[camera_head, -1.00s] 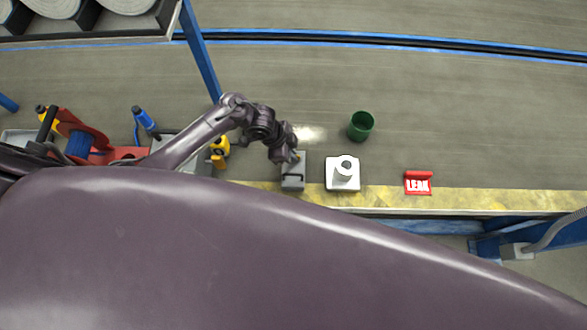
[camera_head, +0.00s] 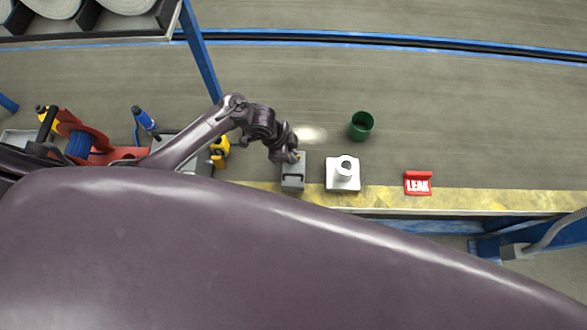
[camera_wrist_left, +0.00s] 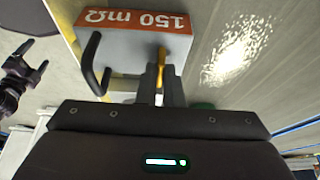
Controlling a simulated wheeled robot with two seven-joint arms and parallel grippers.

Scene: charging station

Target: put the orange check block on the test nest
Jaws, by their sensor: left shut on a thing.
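The orange check block appears to be the grey box (camera_head: 292,184) with a dark handle on top, at the table's front edge. In the left wrist view its orange face (camera_wrist_left: 133,20) reads "150 mΩ" upside down. My left gripper (camera_head: 292,157) is at its far end, shut on it. A narrow yellow part (camera_wrist_left: 160,68) shows beside the finger in the wrist view. The fingertips are partly hidden, and I cannot tell whether the box is off the table.
A green cup (camera_head: 361,126) stands behind the white base. A red "LEAK" piece (camera_head: 418,184) lies to the right. Yellow and red tools (camera_head: 95,145) crowd the left, near a blue post (camera_head: 201,55). The table behind is mostly clear.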

